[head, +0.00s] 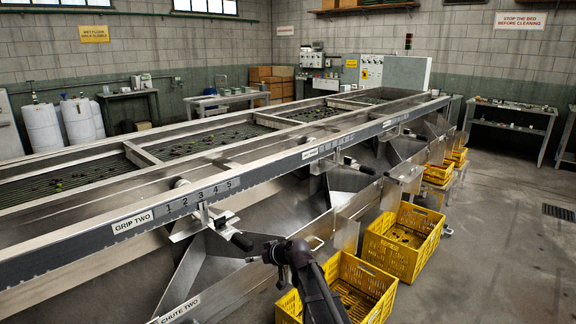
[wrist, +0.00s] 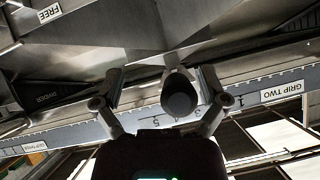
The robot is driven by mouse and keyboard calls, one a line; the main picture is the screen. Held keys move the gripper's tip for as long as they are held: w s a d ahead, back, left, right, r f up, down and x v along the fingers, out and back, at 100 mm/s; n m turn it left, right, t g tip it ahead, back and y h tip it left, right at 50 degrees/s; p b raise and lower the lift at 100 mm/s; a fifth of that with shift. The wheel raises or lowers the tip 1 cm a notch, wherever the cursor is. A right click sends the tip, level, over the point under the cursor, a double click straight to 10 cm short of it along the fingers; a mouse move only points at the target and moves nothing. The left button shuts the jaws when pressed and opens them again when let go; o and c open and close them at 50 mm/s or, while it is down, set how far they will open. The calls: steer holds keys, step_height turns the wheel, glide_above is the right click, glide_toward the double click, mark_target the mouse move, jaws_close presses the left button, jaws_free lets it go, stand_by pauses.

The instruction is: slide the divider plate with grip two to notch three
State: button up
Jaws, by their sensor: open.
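Grip two's black handle (head: 241,241) juts out below the rail on a metal bracket, under the middle of a scale numbered 1 to 5 (head: 203,191). The bracket hangs near the 3, but I cannot tell which notch it sits in. The rail carries the label GRIP TWO (head: 132,222). Sloping metal plates hang beneath. My gripper (head: 254,259) is open, just below and right of the handle. In the wrist view the handle's round end (wrist: 179,98) shows between my spread fingers (wrist: 160,88); contact is not visible. The handle hides part of the scale there.
Yellow crates (head: 403,240) stand on the floor right of the machine. The CHUTE TWO edge (head: 180,309) is below left of my arm. The floor further right is open.

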steer(key=s+d+f+m+g+h, duration=0.2)
steer(key=s+d+f+h, duration=0.1)
steer(key=s+d, duration=0.6)
steer(key=s+d+f+m+g+h, duration=0.3)
steer(key=s+d, duration=0.4)
steer(key=d, duration=0.3)
steer(key=s+d+f+m+g+h, duration=0.2)
steer(key=s+d+f+h, duration=0.1)
steer(key=s+d, duration=0.6)
step_height(320, 180, up, 18)
steer(key=w+p, duration=0.1)
steer(key=p, duration=1.6)
steer(key=shift+d+f, duration=0.15)
steer(key=shift+f, duration=0.1)
steer(key=shift+w, duration=0.1)
